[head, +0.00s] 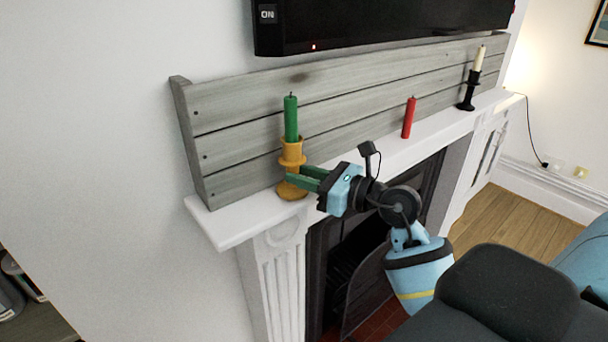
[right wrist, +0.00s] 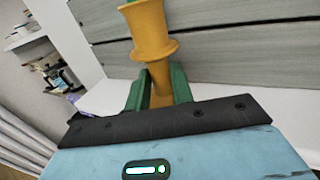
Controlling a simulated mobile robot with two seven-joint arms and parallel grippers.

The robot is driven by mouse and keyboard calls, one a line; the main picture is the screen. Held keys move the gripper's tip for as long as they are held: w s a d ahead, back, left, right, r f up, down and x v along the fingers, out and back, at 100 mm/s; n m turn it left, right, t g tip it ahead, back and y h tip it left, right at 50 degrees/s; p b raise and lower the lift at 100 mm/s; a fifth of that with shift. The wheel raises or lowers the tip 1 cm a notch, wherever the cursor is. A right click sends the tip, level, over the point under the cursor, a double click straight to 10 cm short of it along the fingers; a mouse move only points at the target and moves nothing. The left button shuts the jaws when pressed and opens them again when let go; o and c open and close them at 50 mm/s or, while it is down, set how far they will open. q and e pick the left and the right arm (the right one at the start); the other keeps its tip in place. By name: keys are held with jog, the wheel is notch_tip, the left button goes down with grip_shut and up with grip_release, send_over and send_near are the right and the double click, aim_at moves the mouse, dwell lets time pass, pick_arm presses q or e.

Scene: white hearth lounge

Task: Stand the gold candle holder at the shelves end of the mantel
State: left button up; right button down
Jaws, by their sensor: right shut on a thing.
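The gold candle holder (head: 293,152) with a green candle (head: 291,118) in it stands upright at the left end of the white mantel (head: 232,222). Its base looks to be on the mantel top, in front of the grey planks. My right gripper (head: 295,176) is shut on the holder's stem from the right side. In the right wrist view the gold holder (right wrist: 150,38) rises between the green fingers (right wrist: 160,88). The part of the stem between the fingers is partly hidden. My left gripper is not in view.
A red candle (head: 408,118) stands mid-mantel, and a black holder with a cream candle (head: 467,92) stands near the right end. Grey planks (head: 240,120) back the mantel under a television (head: 380,22). Shelves (right wrist: 22,35) show at left in the wrist view.

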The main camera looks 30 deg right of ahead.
jog(key=shift+f, duration=0.2)
jog(key=c, duration=1.2)
grip_release()
